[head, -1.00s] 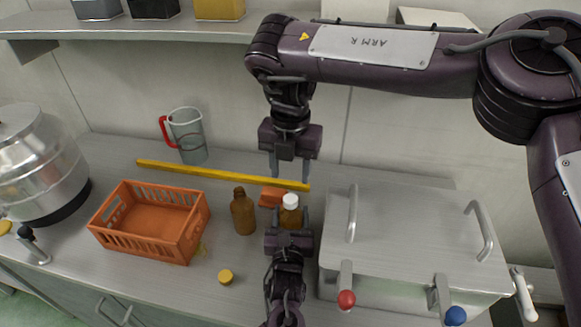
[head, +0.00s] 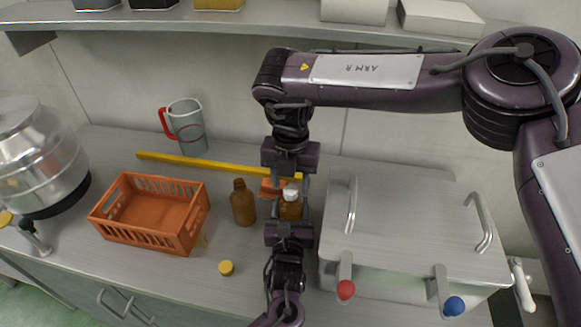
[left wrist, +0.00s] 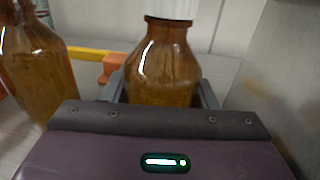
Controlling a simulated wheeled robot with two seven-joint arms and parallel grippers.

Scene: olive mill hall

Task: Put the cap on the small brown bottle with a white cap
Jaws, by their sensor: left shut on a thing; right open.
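The small brown bottle (head: 290,209) stands upright on the counter with the white cap (head: 291,193) at its top. My left gripper (head: 289,222) is shut around the bottle's body from the front. In the left wrist view the bottle (left wrist: 163,68) is between the fingers, and the white cap (left wrist: 172,8) sits over its neck, cut off by the frame's top. I cannot tell whether the cap is screwed tight.
A larger brown bottle (head: 243,203) stands just left, with a yellow cap (head: 226,268) in front. An orange block (head: 269,189) and a yellow bar (head: 190,161) lie behind. A steel lidded box (head: 405,225) is close right; an orange crate (head: 125,237) is left.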

